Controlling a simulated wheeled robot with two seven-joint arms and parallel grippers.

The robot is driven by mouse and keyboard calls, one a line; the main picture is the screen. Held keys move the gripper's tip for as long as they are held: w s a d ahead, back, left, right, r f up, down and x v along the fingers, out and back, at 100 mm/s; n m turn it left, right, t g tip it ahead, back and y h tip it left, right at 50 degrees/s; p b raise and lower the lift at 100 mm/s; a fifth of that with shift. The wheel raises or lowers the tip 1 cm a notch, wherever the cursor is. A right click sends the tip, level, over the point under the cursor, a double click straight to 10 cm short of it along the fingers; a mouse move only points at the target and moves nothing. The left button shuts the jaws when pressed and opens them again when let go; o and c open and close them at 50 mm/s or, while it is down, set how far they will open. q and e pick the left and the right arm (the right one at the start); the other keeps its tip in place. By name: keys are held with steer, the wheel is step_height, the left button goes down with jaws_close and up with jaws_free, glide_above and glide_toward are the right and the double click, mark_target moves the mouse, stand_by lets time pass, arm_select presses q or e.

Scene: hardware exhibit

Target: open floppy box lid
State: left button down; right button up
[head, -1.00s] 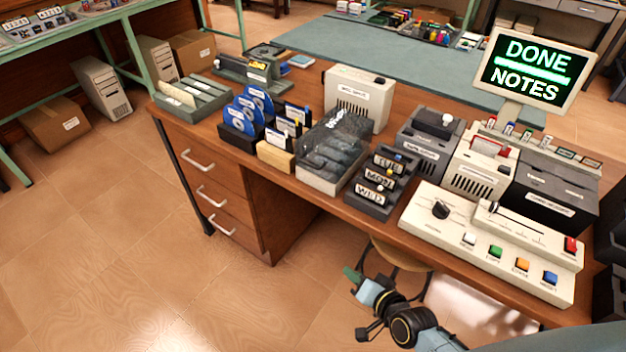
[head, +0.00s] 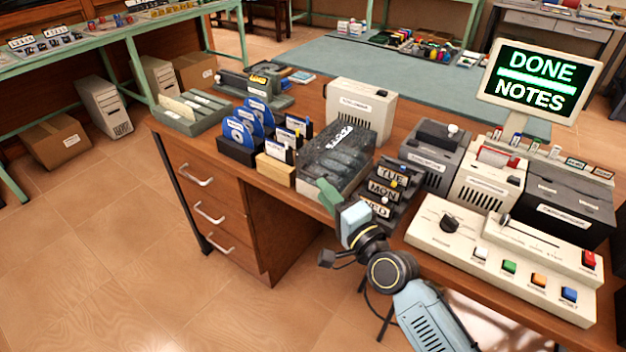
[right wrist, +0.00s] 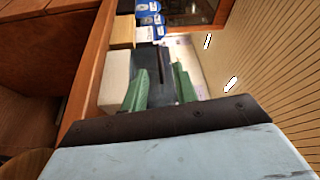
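The floppy box has a dark see-through lid (head: 340,150) over a pale base (head: 308,183). It stands near the desk's front edge, and the lid looks shut. My right gripper (head: 328,195) has green fingers and is at the box's front right corner in the head view. In the right wrist view the two fingers (right wrist: 160,88) stand apart with a gap between them. The box's pale base (right wrist: 115,75) and dark lid (right wrist: 155,62) lie just beyond the fingers. I cannot tell whether a finger touches the box. My left gripper is not in view.
A wooden block with cards (head: 272,170) and a black rack of blue discs (head: 237,150) stand left of the box. A day-label rack (head: 398,180) stands close at right. A cream case (head: 362,105) is behind. Open floor lies in front.

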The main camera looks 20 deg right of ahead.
mark_target(334, 157)
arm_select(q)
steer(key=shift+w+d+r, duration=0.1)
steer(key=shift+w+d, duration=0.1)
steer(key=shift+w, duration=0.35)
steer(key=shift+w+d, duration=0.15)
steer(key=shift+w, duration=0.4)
arm_select(e)
steer(key=x, duration=0.5)
steer(key=shift+w, duration=0.15)
steer(key=c, duration=0.6)
jaws_close()
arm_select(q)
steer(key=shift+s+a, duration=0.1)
